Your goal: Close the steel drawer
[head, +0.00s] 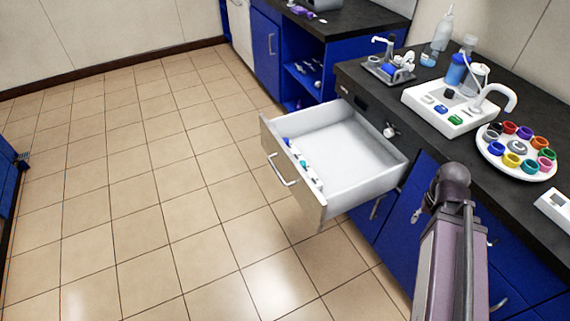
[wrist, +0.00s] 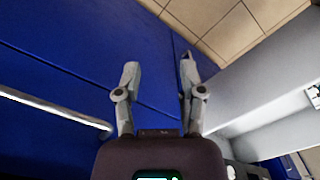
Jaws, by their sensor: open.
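The steel drawer (head: 345,155) is pulled far out from under the dark countertop in the head view. Its front panel (head: 300,190) carries a bar handle (head: 281,170) and faces the open floor. Several small blue, white and teal items lie inside along the front panel. My arm reaches in from the lower right of the head view, and my gripper is not clearly seen there. In the wrist view my gripper (wrist: 156,80) is open and empty, pointing along blue cabinet fronts. A grey wall, apparently the drawer's outer side (wrist: 255,80), stands to its right.
Blue cabinets (head: 405,215) with bar handles run below the countertop (head: 430,120). On the countertop are a white device (head: 450,110), a round tray of coloured cups (head: 490,155), a metal tray and bottles. The tiled floor (head: 150,190) left of the drawer is clear.

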